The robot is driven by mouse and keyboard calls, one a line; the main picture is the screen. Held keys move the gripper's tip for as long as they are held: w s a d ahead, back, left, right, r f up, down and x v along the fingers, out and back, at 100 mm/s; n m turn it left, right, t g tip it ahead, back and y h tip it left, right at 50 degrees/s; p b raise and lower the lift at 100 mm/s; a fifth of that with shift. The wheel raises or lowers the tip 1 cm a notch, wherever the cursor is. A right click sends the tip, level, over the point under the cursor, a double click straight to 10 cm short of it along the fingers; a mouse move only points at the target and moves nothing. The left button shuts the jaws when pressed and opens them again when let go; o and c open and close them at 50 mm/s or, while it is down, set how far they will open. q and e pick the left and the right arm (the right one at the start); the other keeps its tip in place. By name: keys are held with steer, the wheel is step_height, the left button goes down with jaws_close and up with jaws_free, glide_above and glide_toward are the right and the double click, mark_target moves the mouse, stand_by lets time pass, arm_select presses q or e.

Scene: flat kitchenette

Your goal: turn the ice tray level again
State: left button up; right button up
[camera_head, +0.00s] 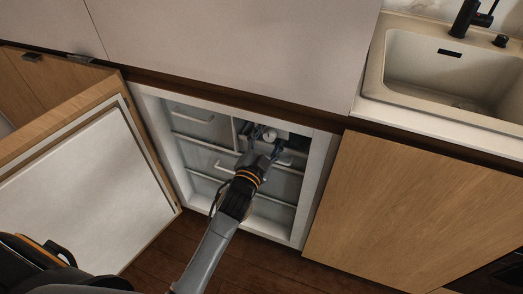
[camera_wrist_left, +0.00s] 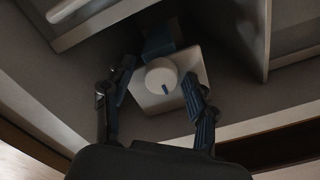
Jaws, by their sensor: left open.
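The ice tray unit sits in the upper part of the open freezer. Its white front plate (camera_wrist_left: 185,65) carries a round white knob (camera_wrist_left: 161,76) with a short blue mark; the knob also shows in the head view (camera_head: 269,135). The plate looks tilted in the wrist view. A dark blue part (camera_wrist_left: 160,40), probably the tray, shows behind the plate, mostly hidden. My left gripper (camera_head: 262,139) reaches into the freezer. In the left wrist view its open fingers (camera_wrist_left: 158,84) stand on either side of the knob, apart from it. My right gripper is not in view.
The freezer door (camera_head: 75,190) stands open on the left. White drawers with handles (camera_head: 193,115) fill the freezer around my arm. A dividing wall (camera_wrist_left: 250,35) stands right of the unit. A wooden cabinet front (camera_head: 410,205) and sink (camera_head: 450,75) are on the right.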

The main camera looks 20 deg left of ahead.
arm_select(q)
steer(key=s, duration=1.1)
steer(key=shift+a, duration=0.2)
